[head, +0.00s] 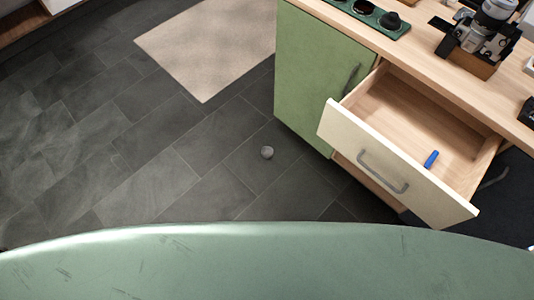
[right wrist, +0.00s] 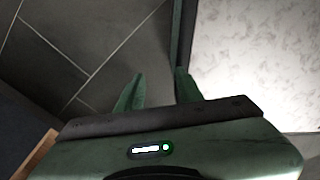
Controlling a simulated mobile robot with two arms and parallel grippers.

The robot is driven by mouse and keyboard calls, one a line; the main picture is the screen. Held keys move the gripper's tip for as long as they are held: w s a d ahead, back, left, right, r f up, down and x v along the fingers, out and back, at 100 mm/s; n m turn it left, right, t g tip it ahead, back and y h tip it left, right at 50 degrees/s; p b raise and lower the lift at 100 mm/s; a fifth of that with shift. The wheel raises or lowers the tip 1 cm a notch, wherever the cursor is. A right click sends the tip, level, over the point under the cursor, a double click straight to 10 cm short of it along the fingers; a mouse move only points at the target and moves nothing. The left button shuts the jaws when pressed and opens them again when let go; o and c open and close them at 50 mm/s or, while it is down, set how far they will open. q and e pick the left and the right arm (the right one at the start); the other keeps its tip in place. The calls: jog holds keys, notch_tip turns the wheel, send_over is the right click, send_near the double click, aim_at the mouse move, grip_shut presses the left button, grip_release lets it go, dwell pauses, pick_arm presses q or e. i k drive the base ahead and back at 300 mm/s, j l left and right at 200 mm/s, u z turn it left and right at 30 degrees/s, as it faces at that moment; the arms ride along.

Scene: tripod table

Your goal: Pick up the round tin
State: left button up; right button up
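A small grey round object (head: 267,152) lies on the dark tile floor in the head view, left of the open drawer. It may be the round tin, but it is too small to tell. My right gripper (right wrist: 158,86) shows in the right wrist view with its two green fingers apart and nothing between them. Dark tiles and a pale speckled surface lie beyond the fingers. No tin shows in that view. Neither gripper shows in the head view, so where they are relative to the round object cannot be seen.
A pale drawer (head: 396,176) stands pulled out at right, with a blue object (head: 431,160) inside. A green cabinet door (head: 318,85) is beside it. The wooden counter (head: 436,62) holds a camera (head: 487,30) and a green tray (head: 366,14). A beige rug (head: 212,48) lies behind; left floor is clear.

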aim_at(267, 152)
jog(key=z, duration=0.65)
jog(key=i+j+z, duration=0.15)
jog(key=j+z, duration=0.15)
jog(key=z, duration=0.15)
jog(key=i+j+z, duration=0.1)
jog(key=j+z, duration=0.6)
jog(key=z, duration=0.15)
jog(key=j+z, duration=0.45)
